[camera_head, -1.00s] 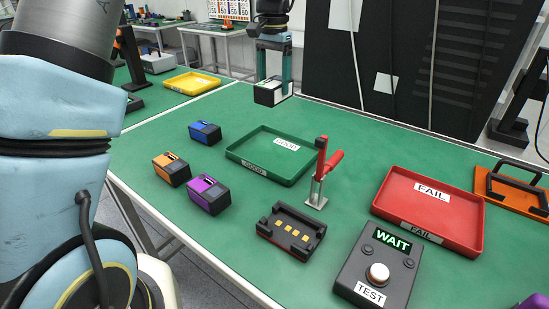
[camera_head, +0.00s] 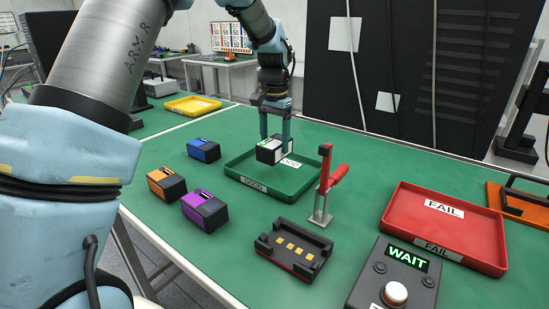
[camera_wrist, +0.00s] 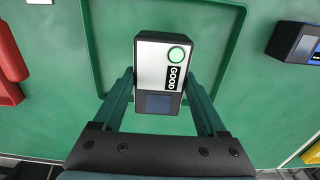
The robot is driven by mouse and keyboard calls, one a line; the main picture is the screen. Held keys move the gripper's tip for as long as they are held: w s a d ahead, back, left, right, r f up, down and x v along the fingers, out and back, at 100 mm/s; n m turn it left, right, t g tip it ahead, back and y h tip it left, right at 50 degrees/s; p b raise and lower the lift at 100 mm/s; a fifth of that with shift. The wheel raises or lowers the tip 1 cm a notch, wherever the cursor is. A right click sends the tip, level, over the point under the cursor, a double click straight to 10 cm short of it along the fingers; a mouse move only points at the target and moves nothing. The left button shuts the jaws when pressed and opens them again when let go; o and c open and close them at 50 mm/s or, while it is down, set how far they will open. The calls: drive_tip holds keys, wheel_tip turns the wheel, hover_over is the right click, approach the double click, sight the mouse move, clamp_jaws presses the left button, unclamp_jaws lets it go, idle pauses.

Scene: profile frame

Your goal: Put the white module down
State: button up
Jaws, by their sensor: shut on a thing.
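The white module (camera_head: 270,151) is a white and dark box, held between the fingers of my gripper (camera_head: 275,138). In the wrist view the module (camera_wrist: 151,65) shows a green round light, a GOOD label and a dark screen. My gripper (camera_wrist: 160,100) is shut on it, one finger on each side. The module is over or in the green GOOD tray (camera_head: 290,191), inside its rim as seen from the wrist. I cannot tell whether it touches the tray floor.
Blue (camera_head: 203,150), orange (camera_head: 166,183) and purple (camera_head: 204,210) modules stand left of the green tray. A red-handled clamp (camera_head: 325,190) and black test fixture (camera_head: 294,248) are in front. The red FAIL tray (camera_head: 460,235) and tester reading WAIT (camera_head: 400,270) are right.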

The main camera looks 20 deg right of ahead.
drive_tip(key=shift+f+p, duration=0.5)
drive_tip(key=shift+f, duration=1.9)
drive_tip(key=shift+f, duration=0.1)
drive_tip(key=o, duration=1.5)
